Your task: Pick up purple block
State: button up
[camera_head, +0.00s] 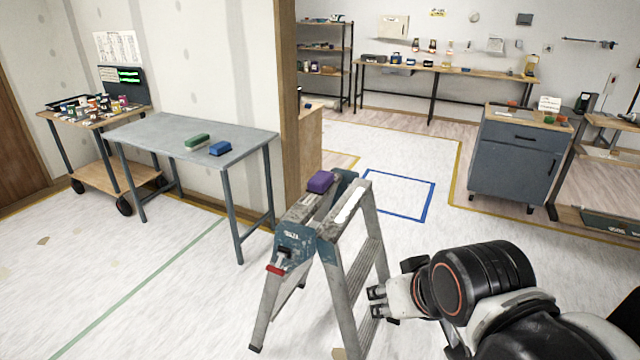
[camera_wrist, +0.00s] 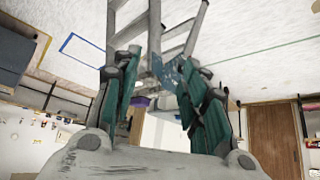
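A purple block (camera_head: 320,182) lies on the top platform of a grey metal stepladder (camera_head: 345,215). My gripper (camera_head: 376,301) is to the right of the ladder in the head view, lower in the picture than the block and apart from it. In the wrist view the two fingers of my gripper (camera_wrist: 160,68) are spread open with nothing held between them. Parts of the stepladder (camera_wrist: 168,72) show beyond the fingers. A small purple patch (camera_wrist: 140,102) beside the left finger looks like the block, partly hidden.
A grey table (camera_head: 240,137) at left holds a green block (camera_head: 197,140) and a blue block (camera_head: 220,148). A wooden cart (camera_head: 62,118) with small items stands behind it. A grey cabinet (camera_head: 515,165) stands at right. Floor around a blue-taped square (camera_head: 432,200) is clear.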

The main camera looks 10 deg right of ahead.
aim_at(319, 183)
jog(key=i+j+z, duration=0.2)
jog(key=i+z, duration=0.3)
jog(key=i+j+z, duration=0.45)
jog(key=i+l, duration=0.05)
jog(key=i, duration=0.05)
